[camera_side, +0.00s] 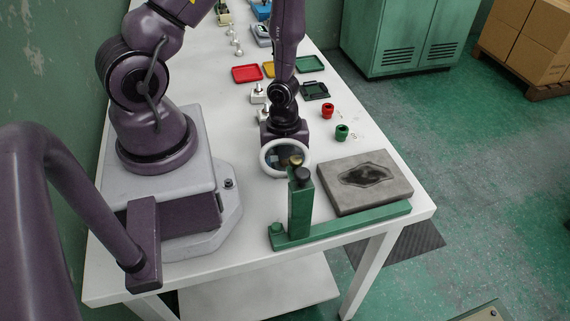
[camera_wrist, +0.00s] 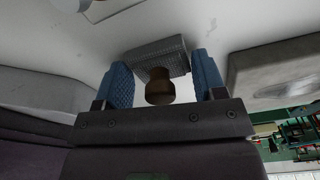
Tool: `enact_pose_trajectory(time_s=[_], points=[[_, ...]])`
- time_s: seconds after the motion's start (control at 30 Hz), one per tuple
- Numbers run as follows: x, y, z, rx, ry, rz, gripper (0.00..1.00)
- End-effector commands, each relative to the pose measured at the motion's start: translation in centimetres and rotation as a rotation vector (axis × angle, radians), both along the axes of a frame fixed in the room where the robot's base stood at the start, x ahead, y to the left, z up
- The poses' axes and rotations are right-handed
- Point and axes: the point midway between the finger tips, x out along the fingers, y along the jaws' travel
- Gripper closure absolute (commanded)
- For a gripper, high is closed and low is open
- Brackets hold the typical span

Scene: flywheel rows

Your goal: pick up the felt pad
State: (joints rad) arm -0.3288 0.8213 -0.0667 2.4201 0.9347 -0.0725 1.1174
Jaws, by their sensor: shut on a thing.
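The felt pad (camera_wrist: 158,55) appears in the wrist view as a grey textured block with a brown rounded knob (camera_wrist: 160,88). It lies between the two blue fingers of my gripper (camera_wrist: 162,72), which are shut on its sides. In the side view my gripper (camera_side: 284,160) is low over the white table, to the left of the grey slab. A white ring there frames its end, and a brown knob shows inside the ring. The pad's grey body is mostly hidden in that view, and I cannot tell whether it touches the table.
A green stand (camera_side: 300,208) with a black knob stands close in front of my gripper. A grey slab (camera_side: 341,200) with a dark hollow lies to the right. Red (camera_side: 327,111) and green (camera_side: 342,132) cups and small trays (camera_side: 310,64) sit farther back on the table.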

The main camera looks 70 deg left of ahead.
Motion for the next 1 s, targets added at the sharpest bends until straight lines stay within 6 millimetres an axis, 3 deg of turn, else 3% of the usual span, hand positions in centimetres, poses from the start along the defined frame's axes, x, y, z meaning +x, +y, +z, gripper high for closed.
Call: enact_pose_trajectory(time_s=[0.37, 1.0], points=[[0.0, 0.0, 0.8, -0.003, -0.001, 0.003, 0.60], [0.1, 0.1, 6.4, -0.001, -0.003, 0.005, 0.60]])
